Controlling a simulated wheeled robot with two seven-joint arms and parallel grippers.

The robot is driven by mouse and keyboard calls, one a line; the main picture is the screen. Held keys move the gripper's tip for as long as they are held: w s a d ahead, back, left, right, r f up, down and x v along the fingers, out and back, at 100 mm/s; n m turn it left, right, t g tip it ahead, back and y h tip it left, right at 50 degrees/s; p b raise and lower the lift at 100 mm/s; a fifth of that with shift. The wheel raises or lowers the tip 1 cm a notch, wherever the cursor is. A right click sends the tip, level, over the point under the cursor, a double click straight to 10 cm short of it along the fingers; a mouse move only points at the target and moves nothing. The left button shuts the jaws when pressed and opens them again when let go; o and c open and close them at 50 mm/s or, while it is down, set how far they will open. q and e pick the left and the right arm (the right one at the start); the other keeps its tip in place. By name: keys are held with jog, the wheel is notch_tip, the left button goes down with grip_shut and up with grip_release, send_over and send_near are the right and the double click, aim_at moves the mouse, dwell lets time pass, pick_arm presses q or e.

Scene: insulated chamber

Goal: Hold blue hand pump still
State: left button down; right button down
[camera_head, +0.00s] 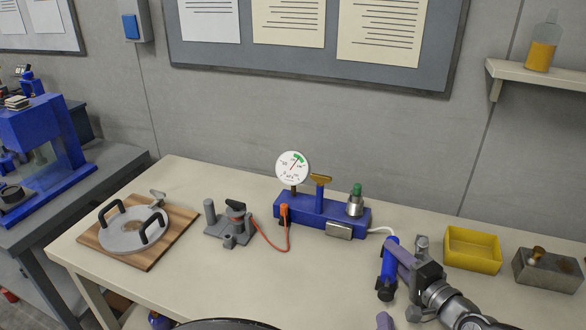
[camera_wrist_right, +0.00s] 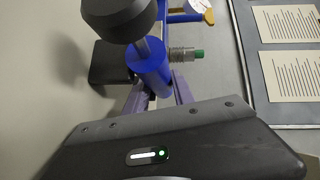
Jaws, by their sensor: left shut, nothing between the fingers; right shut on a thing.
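My right gripper (camera_head: 400,255) is shut on the pump's blue body, coming from the right. In the right wrist view the pump's blue cylinder (camera_wrist_right: 150,68) sits between the purple fingers (camera_wrist_right: 160,98), with its rod and black end knob (camera_wrist_right: 118,14) toward the camera. My left gripper (camera_head: 384,321) shows only as a purple fingertip at the bottom edge, below the pump and apart from it; it is shut and empty.
A yellow bin (camera_head: 472,250) and a grey metal block (camera_head: 548,269) stand right of my right gripper. A grey clamp device (camera_head: 230,225) with an orange cable and a wooden board (camera_head: 178,232) with a round lid are at left. The front middle of the bench is clear.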

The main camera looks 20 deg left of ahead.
jog(key=shift+s+d+f, duration=0.1)
jog(key=shift+f, duration=0.3)
jog(key=c, duration=1.3)
grip_release()
jog(key=o, duration=0.3)
jog(key=shift+r, duration=0.2)
jog(key=shift+o, duration=0.2)
jog(key=shift+v, duration=4.4)
jog(key=shift+r, duration=0.1)
